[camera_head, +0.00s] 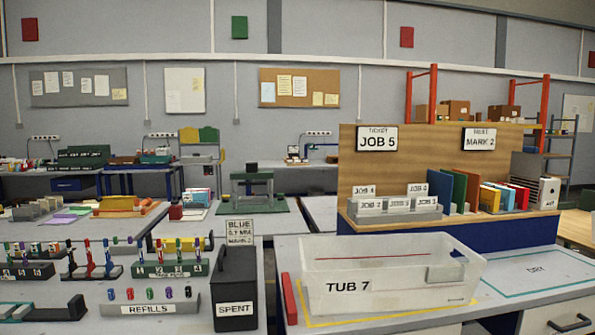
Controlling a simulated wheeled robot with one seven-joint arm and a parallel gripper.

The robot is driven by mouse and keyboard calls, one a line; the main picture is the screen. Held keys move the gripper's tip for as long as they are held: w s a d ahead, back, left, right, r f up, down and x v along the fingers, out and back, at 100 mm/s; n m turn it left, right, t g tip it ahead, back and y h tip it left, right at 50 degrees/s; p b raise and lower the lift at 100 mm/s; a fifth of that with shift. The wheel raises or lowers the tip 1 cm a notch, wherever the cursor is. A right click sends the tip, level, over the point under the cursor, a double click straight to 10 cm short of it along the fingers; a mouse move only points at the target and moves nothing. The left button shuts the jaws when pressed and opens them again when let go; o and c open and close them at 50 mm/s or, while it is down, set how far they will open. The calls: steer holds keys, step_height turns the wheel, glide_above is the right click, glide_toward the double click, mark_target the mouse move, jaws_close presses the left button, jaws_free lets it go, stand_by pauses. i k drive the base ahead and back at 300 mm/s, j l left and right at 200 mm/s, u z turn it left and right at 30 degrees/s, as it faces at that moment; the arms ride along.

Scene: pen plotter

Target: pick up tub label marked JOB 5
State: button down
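Several small white labels stand in a grey holder (393,216) on the wooden stand at the right. The middle label of its front row (399,203) seems to read JOB 5, but its print is small and faint. Labels stand to either side of it and behind it, and their numbers are hard to read. A larger ticket sign (377,140) on the wooden back panel reads JOB 5 clearly. A clear tub (345,260) marked TUB 7 stands in front of the stand. My gripper is not in view.
A sign (479,139) reading MARK 2 hangs beside the ticket. Coloured folders (458,188) stand right of the holder. A black SPENT bin (235,285) and a REFILLS rack (148,300) are at the left. The outlined DRY area (540,275) is empty.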

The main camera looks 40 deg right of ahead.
mark_target(397, 205)
steer(key=z, duration=1.15)
